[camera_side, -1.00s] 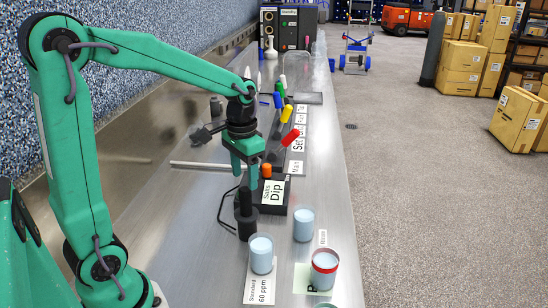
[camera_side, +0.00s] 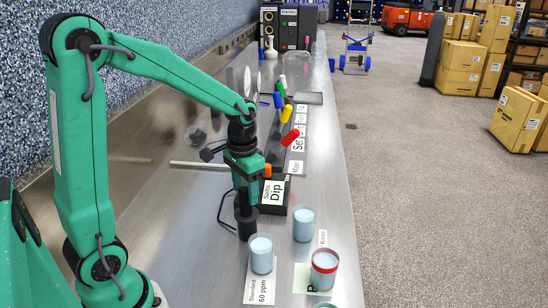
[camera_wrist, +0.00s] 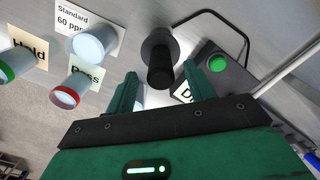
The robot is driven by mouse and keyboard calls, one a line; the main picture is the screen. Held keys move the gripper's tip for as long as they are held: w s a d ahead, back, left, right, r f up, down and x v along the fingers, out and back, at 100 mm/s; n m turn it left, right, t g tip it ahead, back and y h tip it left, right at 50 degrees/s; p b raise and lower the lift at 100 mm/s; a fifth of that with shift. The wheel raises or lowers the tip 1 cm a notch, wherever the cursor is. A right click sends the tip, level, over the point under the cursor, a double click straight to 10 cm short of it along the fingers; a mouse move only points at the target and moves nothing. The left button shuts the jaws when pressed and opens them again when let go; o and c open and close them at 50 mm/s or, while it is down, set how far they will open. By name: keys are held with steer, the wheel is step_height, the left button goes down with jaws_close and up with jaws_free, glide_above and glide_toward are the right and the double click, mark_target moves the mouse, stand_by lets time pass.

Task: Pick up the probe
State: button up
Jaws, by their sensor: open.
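The probe, a black cylinder with a wider lower part, stands upright on the bench in the side view (camera_side: 247,222). It also shows in the wrist view (camera_wrist: 160,52), with a dark cable loop (camera_wrist: 225,20) beside it. My gripper is open, its fingers just above and around the probe's top in the side view (camera_side: 246,192). In the wrist view, the probe lies between the two green fingertips (camera_wrist: 160,70), with a gap on both sides. I cannot tell how far down the fingers reach along it.
The dark "Dip" box (camera_side: 274,209) stands close behind the probe; its green button (camera_wrist: 217,62) shows in the wrist view. Beakers stand nearer the camera: one by the "Standard 60 ppm" card (camera_side: 261,254), one plain (camera_side: 304,225), one red-rimmed (camera_side: 325,270). Coloured-capped tubes (camera_side: 289,138) stand farther back.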

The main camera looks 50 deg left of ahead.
mark_target(246, 212)
steer(key=shift+f, duration=1.65)
steer(key=c, duration=1.1)
